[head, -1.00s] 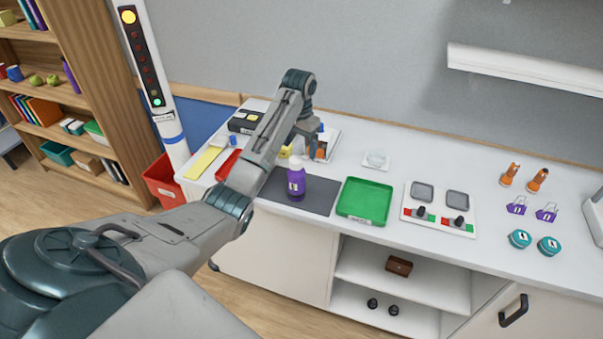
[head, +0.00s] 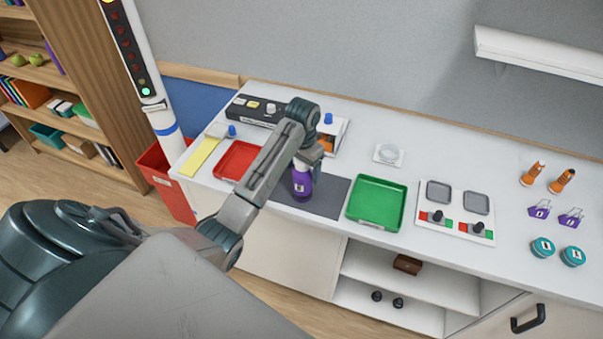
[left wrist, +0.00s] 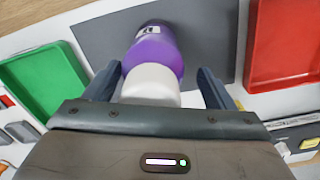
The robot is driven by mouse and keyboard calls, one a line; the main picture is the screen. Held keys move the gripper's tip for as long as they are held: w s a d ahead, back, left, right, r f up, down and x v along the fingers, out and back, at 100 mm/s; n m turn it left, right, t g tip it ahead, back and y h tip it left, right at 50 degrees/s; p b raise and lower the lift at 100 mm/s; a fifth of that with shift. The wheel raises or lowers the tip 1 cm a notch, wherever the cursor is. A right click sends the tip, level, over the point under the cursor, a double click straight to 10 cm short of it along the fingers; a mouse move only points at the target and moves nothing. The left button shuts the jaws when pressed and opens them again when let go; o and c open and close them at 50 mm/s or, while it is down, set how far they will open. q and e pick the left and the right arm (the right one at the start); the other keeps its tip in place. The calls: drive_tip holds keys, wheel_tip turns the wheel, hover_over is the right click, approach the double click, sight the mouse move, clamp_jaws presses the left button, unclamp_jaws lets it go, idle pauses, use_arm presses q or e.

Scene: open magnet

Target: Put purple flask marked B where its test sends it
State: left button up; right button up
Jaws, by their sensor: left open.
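The purple flask (head: 301,184) stands on the dark grey mat (head: 325,200), with a white label on its side whose mark is too small to read surely. In the left wrist view the purple flask (left wrist: 155,50) has a white cap and lies between the two fingers. My left gripper (head: 304,160) is open around the top of the flask; in the left wrist view the gripper's fingers (left wrist: 158,85) stand apart on both sides of the cap. A green tray (head: 376,203) is right of the mat and a red tray (head: 237,160) is left of it. My right gripper is not in view.
A panel with two grey pads and knobs (head: 455,209) lies right of the green tray. Orange, purple and teal items stand farther right. A red bin (head: 163,180) is by the counter's left end.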

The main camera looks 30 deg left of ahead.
use_arm(q)
drive_tip(key=shift+s+d+r, duration=0.2)
drive_tip(key=shift+d, duration=0.05)
drive_tip(key=shift+s+d+r, duration=0.2)
drive_tip(key=shift+s+r, duration=0.05)
drive_tip(key=shift+c, duration=0.9)
drive_tip(key=shift+s+r, duration=0.1)
drive_tip(key=shift+s, duration=0.05)
drive_tip(key=c, duration=1.1)
drive_tip(key=shift+a+f, duration=0.1)
drive_tip(key=shift+f, duration=0.1)
drive_tip(key=shift+c, duration=2)
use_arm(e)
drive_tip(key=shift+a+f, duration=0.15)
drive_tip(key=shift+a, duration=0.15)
